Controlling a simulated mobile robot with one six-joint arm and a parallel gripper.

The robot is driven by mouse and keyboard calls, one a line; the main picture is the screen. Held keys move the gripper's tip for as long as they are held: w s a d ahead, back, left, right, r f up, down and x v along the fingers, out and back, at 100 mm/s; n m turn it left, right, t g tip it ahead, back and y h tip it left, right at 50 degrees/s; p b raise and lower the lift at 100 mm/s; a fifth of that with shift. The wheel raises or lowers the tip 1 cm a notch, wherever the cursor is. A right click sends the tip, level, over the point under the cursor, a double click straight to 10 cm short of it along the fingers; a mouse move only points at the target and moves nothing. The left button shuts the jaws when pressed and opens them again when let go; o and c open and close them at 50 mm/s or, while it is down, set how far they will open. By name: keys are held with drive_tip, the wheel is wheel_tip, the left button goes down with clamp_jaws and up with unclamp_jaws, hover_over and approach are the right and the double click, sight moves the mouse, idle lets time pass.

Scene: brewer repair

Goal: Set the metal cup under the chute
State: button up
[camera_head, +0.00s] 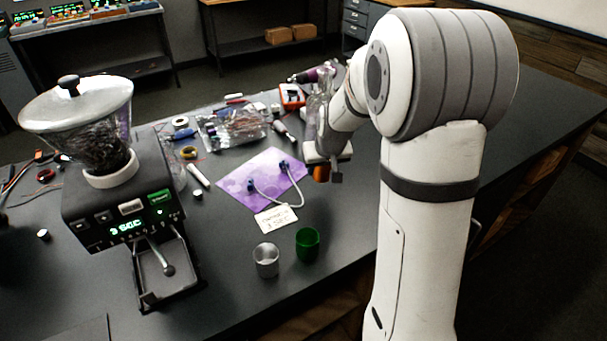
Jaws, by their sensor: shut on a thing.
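The metal cup (266,261) stands upright on the dark table near its front edge, right of the grinder. The grinder (120,195) stands at left with a bean hopper on top and a lit display. A slim silver part (160,255) with a rounded end hangs at its front over a tray (150,299); I cannot tell whether this is the chute. No cup stands on that tray. My gripper (328,175) is over the table, beyond and right of the metal cup and well apart from it. It is shut on a small orange-brown thing (320,173), mostly hidden.
A green cup (307,244) stands just right of the metal cup. A white note card (276,220) and a purple mat (240,188) with a cable lie behind. Tools and parts clutter the back of the table. Bare table lies between the grinder and the metal cup.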

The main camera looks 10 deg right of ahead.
sight(321, 194)
drive_tip(key=shift+f+p, duration=0.3)
drive_tip(key=shift+f, duration=2.65)
drive_tip(key=shift+f, duration=0.2)
drive_tip(key=o, duration=1)
drive_tip(key=shift+r, duration=0.2)
